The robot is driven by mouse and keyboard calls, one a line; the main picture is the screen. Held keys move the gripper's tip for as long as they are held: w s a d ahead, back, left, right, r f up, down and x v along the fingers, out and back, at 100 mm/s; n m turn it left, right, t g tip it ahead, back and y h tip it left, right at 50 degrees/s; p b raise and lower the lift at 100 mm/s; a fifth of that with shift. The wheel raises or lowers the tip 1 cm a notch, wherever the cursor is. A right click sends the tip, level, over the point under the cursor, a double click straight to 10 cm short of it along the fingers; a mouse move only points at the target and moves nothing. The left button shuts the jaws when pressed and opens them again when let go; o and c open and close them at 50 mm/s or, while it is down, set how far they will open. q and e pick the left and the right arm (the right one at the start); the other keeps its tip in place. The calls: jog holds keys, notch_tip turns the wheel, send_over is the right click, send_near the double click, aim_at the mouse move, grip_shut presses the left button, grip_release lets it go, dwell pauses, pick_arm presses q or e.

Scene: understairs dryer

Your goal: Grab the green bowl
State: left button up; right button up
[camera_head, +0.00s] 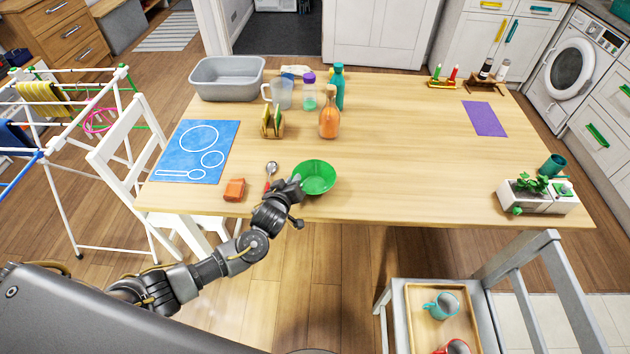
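The green bowl (318,178) stands upright and empty on the wooden table, near its front edge. My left gripper (297,187) is at the bowl's left rim, with its arm reaching in from the lower left. The fingertips are small and dark here, and I cannot tell whether they are open, or shut on the rim. My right gripper is not in view.
A spoon (270,170) and an orange-brown block (235,189) lie left of the bowl. An orange bottle (329,122) and a sponge holder (271,122) stand behind it. The table right of the bowl is clear up to a white planter (535,203).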

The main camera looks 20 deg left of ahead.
pick_arm(q)
grip_shut()
jog(key=shift+r, duration=0.1)
jog(key=shift+r, duration=0.5)
jog(key=s+a+r+b, duration=0.1)
jog(key=s+a+r, duration=0.2)
jog(key=s+r, duration=0.3)
jog(key=s+a+r+b, duration=0.1)
jog(key=s+a+r, duration=0.2)
jog(key=s+r, duration=0.3)
jog(key=shift+s+a, duration=0.15)
jog(key=shift+a, duration=0.1)
